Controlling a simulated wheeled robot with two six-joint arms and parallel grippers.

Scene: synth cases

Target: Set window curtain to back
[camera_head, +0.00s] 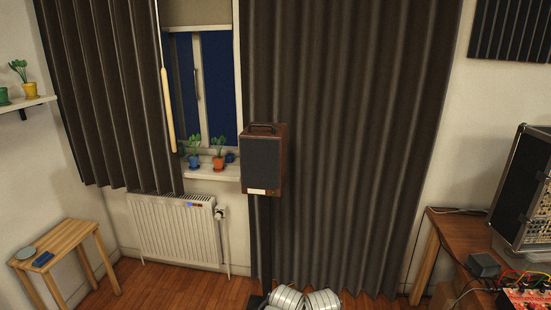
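A dark pleated window curtain hangs in two parts. The left part (105,95) is shorter and ends above the radiator. The right part (350,130) is wide and falls nearly to the floor. A pale rod (167,110) hangs along the left part's inner edge. Between the parts a strip of window (205,85) shows dark blue glass, with a beige blind (195,12) at its top.
A speaker (263,160) stands before the right curtain. Potted plants sit on the windowsill (212,172), above a white radiator (175,230). A wooden stool (65,243) is at left. A desk (455,228) with electronics is at right. White rounded parts, unclear, show at the bottom edge.

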